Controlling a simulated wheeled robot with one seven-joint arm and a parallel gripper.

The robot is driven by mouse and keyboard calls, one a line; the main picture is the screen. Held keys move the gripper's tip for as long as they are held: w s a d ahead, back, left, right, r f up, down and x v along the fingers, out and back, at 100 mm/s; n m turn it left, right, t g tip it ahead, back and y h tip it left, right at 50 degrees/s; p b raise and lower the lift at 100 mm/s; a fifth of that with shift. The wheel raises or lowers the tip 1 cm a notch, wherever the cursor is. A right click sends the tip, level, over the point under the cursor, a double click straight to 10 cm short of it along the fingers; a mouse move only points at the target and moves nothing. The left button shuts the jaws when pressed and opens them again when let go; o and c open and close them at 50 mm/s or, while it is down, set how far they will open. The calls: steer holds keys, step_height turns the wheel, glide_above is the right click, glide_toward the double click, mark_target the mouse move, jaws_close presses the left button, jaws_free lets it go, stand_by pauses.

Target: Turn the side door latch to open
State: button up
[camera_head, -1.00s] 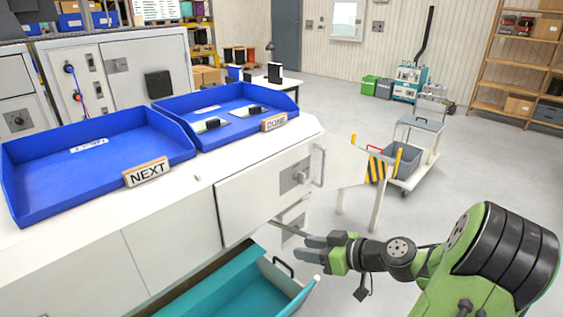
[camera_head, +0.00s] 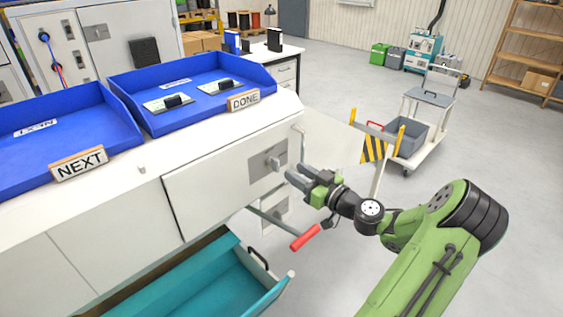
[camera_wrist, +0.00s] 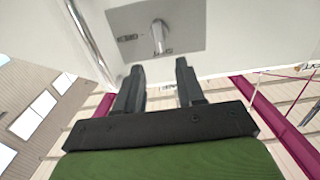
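The side door (camera_head: 222,180) is a white panel on the bench front and looks closed. Its latch (camera_head: 274,163) is a small metal handle on a grey plate (camera_head: 262,170). In the wrist view the latch (camera_wrist: 159,36) sticks out from the plate, ahead of my fingers. My gripper (camera_head: 294,177) is just right of the latch, apart from it. In the wrist view my gripper (camera_wrist: 161,78) has its two dark fingers spread with nothing between them. A vertical metal bar (camera_head: 303,147) stands beside the door's right edge.
An open teal drawer (camera_head: 225,285) juts out below the door. A red-handled lever (camera_head: 305,237) sticks out under my gripper. Blue trays (camera_head: 118,98) stand on the bench top.

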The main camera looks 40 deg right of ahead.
mark_target(278, 161)
steer(key=w, duration=0.6)
steer(key=shift+w+a, duration=0.2)
steer(key=shift+w, duration=0.1)
jaws_close()
